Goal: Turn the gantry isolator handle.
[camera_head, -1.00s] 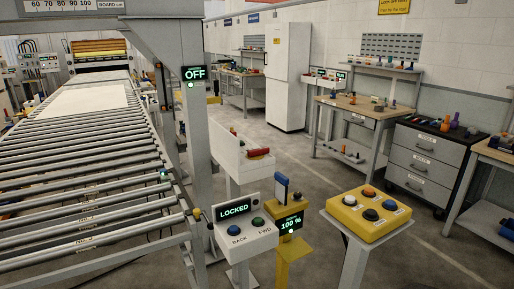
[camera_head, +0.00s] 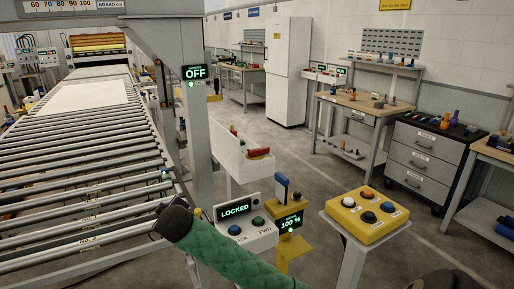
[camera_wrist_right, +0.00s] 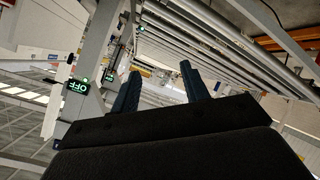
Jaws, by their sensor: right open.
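The gantry post (camera_head: 197,140) stands left of centre in the head view. Its display (camera_head: 194,72) reads OFF, with a small green light below it. I cannot clearly make out the isolator handle. My right gripper (camera_wrist_right: 160,70) is open in the wrist view, its two dark blue fingers apart with nothing between them. The OFF display (camera_wrist_right: 77,87) shows there turned over, left of the fingers and apart from them. A green-sleeved arm of mine with a black end crosses the bottom of the head view; no gripper fingers show on it.
A roller conveyor (camera_head: 75,170) fills the left. A button console (camera_head: 262,237) reading LOCKED stands behind my arm, partly covered. A yellow post (camera_head: 284,262) with a 100 % display and a yellow button box (camera_head: 365,230) stand to its right.

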